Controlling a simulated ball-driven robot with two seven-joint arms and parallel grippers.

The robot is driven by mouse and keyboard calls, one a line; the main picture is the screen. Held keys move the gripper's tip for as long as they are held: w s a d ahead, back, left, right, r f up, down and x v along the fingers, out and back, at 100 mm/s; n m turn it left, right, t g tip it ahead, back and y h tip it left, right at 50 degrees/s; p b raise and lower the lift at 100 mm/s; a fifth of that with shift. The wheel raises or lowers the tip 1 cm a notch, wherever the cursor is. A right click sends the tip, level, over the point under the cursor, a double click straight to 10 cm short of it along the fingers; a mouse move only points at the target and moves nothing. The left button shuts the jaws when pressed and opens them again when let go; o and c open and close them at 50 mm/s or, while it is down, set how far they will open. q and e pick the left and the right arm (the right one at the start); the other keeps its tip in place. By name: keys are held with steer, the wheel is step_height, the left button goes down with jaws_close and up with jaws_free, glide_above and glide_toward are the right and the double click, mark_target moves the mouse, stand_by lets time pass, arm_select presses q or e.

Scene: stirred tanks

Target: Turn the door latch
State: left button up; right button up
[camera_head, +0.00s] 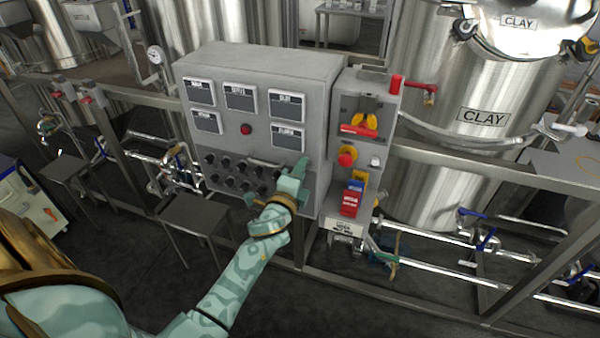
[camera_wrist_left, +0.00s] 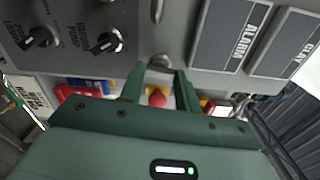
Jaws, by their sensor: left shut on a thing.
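The grey control cabinet (camera_head: 258,70) stands in the middle of the head view, with its door facing me. My left gripper (camera_head: 298,171) reaches up to the lower right part of that door. In the left wrist view, my left gripper's two green fingers (camera_wrist_left: 160,78) are shut on a small rounded metal latch (camera_wrist_left: 162,62) on the door face. The fingers hide part of the latch. In the head view the gripper covers the latch. The latch's exact angle cannot be told. My right gripper is not in view.
Rotary knobs (camera_wrist_left: 105,43), a bar handle (camera_wrist_left: 157,11) and labelled displays (camera_wrist_left: 232,30) sit close around the gripper. A side box (camera_head: 362,105) with red and yellow switches stands right of the cabinet. Steel tanks (camera_head: 470,100) and pipes (camera_head: 450,262) lie beyond.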

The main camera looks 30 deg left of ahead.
arm_select(q)
steer(key=shift+n, duration=0.6)
steer(key=o, duration=1)
